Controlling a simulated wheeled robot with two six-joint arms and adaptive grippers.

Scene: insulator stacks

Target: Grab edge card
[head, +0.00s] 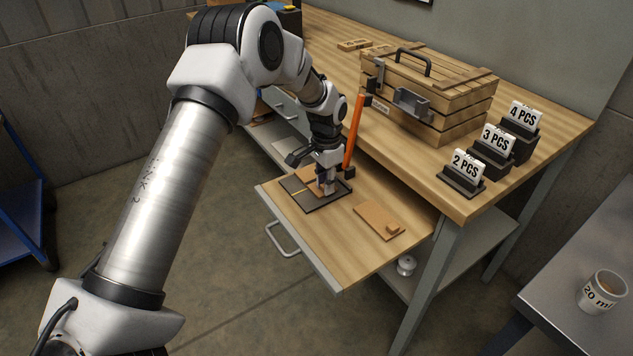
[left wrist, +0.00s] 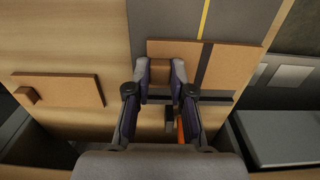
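A brown card with a small raised block lies over a dark mat (head: 303,203) in the pulled-out drawer; in the left wrist view the card (left wrist: 205,64) shows flat over the mat. My left gripper (head: 326,186) points down at it. In the left wrist view my left gripper's fingertips (left wrist: 160,73) stand on either side of the block and appear to touch it. Whether the card is lifted, I cannot tell. A second brown card (head: 376,219) with a block lies on the bare drawer wood, also seen in the left wrist view (left wrist: 62,91). My right gripper is out of view.
An orange upright bar (head: 354,131) stands close beside my left gripper. A wooden crate (head: 428,93) and black stands with cards, including "2 PCS" (head: 466,165), stand on the bench. A cup (head: 602,292) stands on a grey table at right.

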